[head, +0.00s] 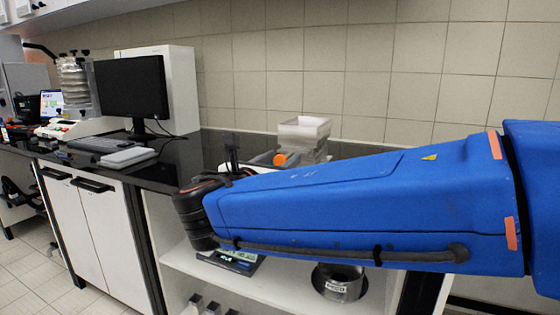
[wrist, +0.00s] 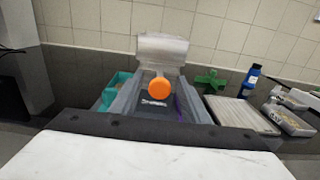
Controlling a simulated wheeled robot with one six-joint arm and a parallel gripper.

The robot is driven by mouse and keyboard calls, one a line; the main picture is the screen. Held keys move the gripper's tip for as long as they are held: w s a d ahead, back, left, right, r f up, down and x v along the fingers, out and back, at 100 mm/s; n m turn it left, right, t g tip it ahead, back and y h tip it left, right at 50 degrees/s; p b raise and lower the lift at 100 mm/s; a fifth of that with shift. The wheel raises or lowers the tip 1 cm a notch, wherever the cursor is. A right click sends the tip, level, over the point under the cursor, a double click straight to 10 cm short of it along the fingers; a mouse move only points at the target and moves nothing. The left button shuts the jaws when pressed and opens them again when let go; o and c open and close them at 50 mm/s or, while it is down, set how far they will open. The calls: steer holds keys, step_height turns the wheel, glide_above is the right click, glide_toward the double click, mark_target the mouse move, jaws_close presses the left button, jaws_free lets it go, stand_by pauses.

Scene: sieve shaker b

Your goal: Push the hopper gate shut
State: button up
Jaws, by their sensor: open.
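The clear hopper (head: 304,130) stands on the black bench behind my blue arm, which hides its lower part. It also shows in the wrist view (wrist: 162,50), above a grey channel. A round orange knob (wrist: 158,88) faces the wrist camera in front of the hopper; it also shows in the head view (head: 281,159). I cannot tell how far the gate stands open. My gripper (head: 232,150) is dark, small and partly hidden at the arm's far end, left of the orange knob. It is open, with nothing seen in it, apart from the knob.
In the wrist view, a teal tray (wrist: 116,88) lies left of the channel, a green part (wrist: 210,80) and a grey flat box (wrist: 240,114) right. A blue bottle (wrist: 252,76) stands farther right. A monitor (head: 132,88) and keyboard (head: 98,144) occupy the bench's left.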

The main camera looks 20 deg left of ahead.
mark_target(289, 154)
jaws_close()
steer(key=shift+w+d, duration=0.2)
steer(key=shift+w, duration=2.4)
jaws_free()
steer(key=shift+w, duration=0.1)
steer(key=s+a, duration=0.1)
steer(key=s, duration=1.6)
steer(key=shift+s+a, duration=0.15)
steer(key=shift+s, duration=0.05)
